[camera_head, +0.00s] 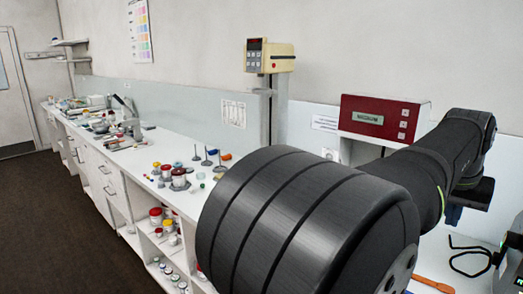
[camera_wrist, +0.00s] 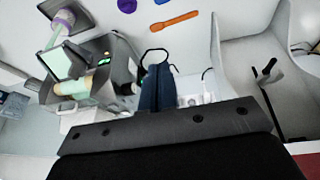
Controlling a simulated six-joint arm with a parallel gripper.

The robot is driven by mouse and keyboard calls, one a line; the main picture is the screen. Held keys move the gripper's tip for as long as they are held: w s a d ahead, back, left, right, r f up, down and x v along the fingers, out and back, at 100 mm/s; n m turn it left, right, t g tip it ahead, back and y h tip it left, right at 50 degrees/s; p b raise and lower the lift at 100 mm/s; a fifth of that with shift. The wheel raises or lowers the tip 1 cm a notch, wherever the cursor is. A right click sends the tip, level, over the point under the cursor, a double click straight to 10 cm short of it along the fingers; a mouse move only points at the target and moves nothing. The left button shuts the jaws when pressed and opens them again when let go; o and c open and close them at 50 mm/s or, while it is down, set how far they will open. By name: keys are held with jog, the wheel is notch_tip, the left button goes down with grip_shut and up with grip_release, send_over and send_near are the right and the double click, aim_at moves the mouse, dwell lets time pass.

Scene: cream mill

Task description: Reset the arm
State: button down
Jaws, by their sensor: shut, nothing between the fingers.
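My gripper (camera_wrist: 157,70) shows in the wrist view as two dark blue fingers held together, with nothing between them. It is above the white bench top, next to a grey machine. In the head view my arm reaches across the right side, and a small part of the blue gripper (camera_head: 453,214) shows below its far end. My large dark arm link hides much of the bench in the middle and right.
A grey machine with green lights (camera_wrist: 92,75) stands left of my gripper in the wrist view. An orange spatula (camera_wrist: 175,22) and a black cord (camera_wrist: 153,52) lie nearby. A red box (camera_head: 382,118) and a cream device (camera_head: 270,57) stand behind.

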jog(key=d+r, duration=0.5)
jog(key=d, duration=0.3)
jog(key=shift+w+d+r, duration=0.15)
jog(key=shift+r, duration=0.1)
dwell(0.4)
jog(key=s+a+f+n+t, duration=0.1)
jog(key=a+f, duration=0.3)
jog(key=a, duration=0.8)
jog(key=s+a+f+n, duration=0.1)
jog(key=a+f, duration=0.2)
jog(key=a, duration=1)
jog(key=s+a+f+n+t, duration=0.1)
jog(key=s+a+f, duration=0.5)
jog(key=a+f, duration=0.3)
jog(key=s+a+f+n+y, duration=0.1)
jog(key=s+a+f, duration=0.5)
jog(key=a+f, duration=0.3)
notch_tip(320, 180, down, 3)
jog(key=shift+s+a+r+n+t, duration=0.2)
jog(key=shift+n+t, duration=0.1)
jog(key=shift+t, duration=0.1)
jog(key=shift+w, duration=0.1)
